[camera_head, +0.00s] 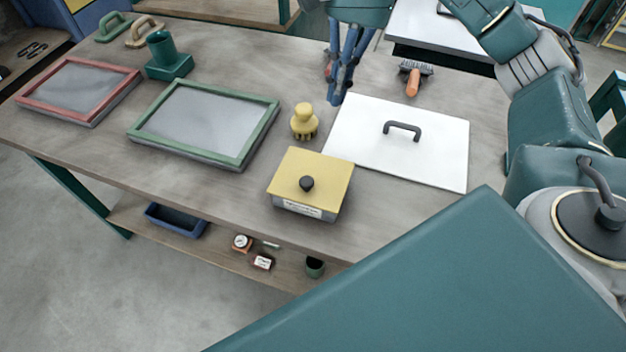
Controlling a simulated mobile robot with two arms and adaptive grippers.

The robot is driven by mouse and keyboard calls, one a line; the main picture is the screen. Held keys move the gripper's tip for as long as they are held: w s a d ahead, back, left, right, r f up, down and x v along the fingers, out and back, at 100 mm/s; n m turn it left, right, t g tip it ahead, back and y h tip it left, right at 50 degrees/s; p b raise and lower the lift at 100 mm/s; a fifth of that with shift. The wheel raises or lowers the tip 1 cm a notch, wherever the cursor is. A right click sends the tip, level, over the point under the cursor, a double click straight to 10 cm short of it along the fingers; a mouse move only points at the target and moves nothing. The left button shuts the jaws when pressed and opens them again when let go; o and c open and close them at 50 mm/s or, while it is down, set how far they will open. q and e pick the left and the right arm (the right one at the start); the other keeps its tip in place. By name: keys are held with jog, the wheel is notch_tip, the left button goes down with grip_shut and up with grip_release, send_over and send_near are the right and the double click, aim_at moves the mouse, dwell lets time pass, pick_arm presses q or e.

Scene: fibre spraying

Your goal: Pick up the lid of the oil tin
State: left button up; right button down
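A low yellow box-shaped tin (315,201) with a white label on its front stands near the front edge of the table; it looks like the oil tin. Its flat yellow lid (325,174) has a round black knob (307,183) on top and sits on the tin. My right gripper (338,98) hangs fingers-down at the top middle, beyond the tin and near the far-left corner of the white board. It is apart from the lid. Its slim fingers overlap in this view, so I cannot tell whether they are open. My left gripper is not in view.
A white board (440,160) with a dark handle lies right of the tin. A yellow knobbed tool (304,122) stands behind it. A green-framed screen (250,148), a red-framed screen (85,90) and a green fixture (167,55) are left. An orange-handled brush (412,83) lies behind the board.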

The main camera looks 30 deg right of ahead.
aim_at(313, 174)
jog(key=x, duration=0.4)
jog(key=d+b+x, duration=0.1)
jog(key=x, duration=0.4)
jog(key=b+x, duration=0.1)
jog(key=x, duration=0.4)
jog(key=shift+w+d+f, duration=0.15)
jog(key=shift+d+f, duration=0.05)
jog(key=shift+f, duration=0.05)
jog(key=a, duration=0.1)
jog(key=s+a+p, duration=0.1)
jog(key=a, duration=0.1)
jog(key=shift+s+f+p, duration=0.1)
jog(key=shift+f+p, duration=0.05)
jog(key=shift+p, duration=0.15)
jog(key=shift+s+a+f, duration=0.1)
jog(key=shift+a, duration=0.35)
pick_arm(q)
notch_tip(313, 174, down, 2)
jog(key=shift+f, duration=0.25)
